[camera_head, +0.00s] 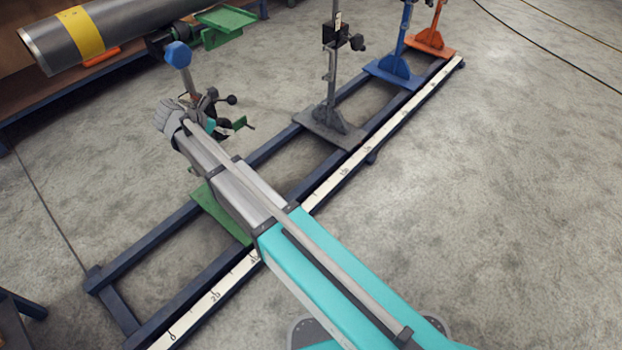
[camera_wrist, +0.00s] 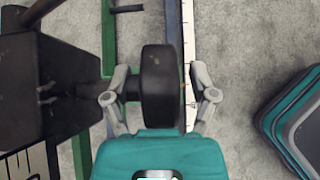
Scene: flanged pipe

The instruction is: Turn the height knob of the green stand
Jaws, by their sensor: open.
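The green stand shows its green base plate (camera_head: 222,212) on the rail in the head view, partly covered by my arm. Its upper part is largely hidden behind my wrist. In the wrist view a thick black round knob (camera_wrist: 160,85), apparently the stand's height knob, is seen edge-on. A dark shaft joins it to a dark block (camera_wrist: 45,85) on the left. My gripper (camera_wrist: 157,98) is open, with one grey finger on each side of the knob. A gap shows at the right finger; contact on the left cannot be told.
A blue-topped post (camera_head: 178,54) rises just beyond my wrist. A steel pipe with a yellow band (camera_head: 84,33) lies at the upper left. Grey (camera_head: 331,124), blue (camera_head: 393,72) and orange (camera_head: 431,42) stands follow along the rail. The floor at right is clear.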

